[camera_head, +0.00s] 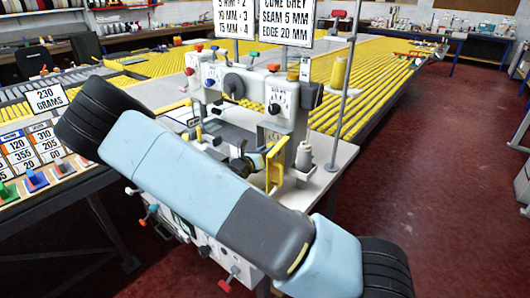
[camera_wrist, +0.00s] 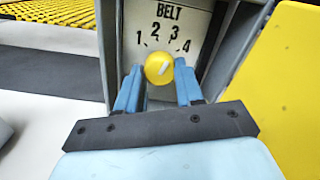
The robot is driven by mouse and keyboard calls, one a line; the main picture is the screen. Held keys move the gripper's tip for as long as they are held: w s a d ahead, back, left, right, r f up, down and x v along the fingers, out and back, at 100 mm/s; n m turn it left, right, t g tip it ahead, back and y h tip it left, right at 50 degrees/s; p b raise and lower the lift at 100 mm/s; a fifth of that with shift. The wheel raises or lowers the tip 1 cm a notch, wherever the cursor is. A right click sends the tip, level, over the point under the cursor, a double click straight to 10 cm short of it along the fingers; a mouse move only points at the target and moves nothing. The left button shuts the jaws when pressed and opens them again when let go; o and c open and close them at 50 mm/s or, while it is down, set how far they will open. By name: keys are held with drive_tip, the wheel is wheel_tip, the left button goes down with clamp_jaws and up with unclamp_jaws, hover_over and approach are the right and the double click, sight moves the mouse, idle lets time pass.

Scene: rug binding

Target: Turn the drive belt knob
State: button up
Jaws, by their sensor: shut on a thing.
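In the wrist view the drive belt knob (camera_wrist: 158,68) is a round yellow knob with a short, slanted white mark on its face. It sits on a pale panel (camera_wrist: 144,22) lettered BELT, with the numbers 1, 2, 3 and 4 arched above and beside it. The white mark tilts up to the right; I cannot tell exactly which number it points at. My gripper (camera_wrist: 158,88) has one blue finger on each side of the knob and is shut on it. In the head view my arm crosses in front of the sewing machine (camera_head: 240,82), and the knob cannot be made out there.
A yellow plate (camera_wrist: 288,85) stands close on the right of my gripper in the wrist view. In the head view a cone of thread (camera_head: 305,157) stands on the machine's table. A long table with yellow slats (camera_head: 375,65) stretches behind. Red floor is open at the right.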

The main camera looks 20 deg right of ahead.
drive_tip(key=shift+s+d, duration=0.1)
idle(0.3)
drive_tip(key=o, duration=1)
drive_tip(key=shift+o, duration=0.2)
drive_tip(key=v, duration=0.7)
drive_tip(key=shift+a+f, duration=0.1)
drive_tip(key=shift+a, duration=0.1)
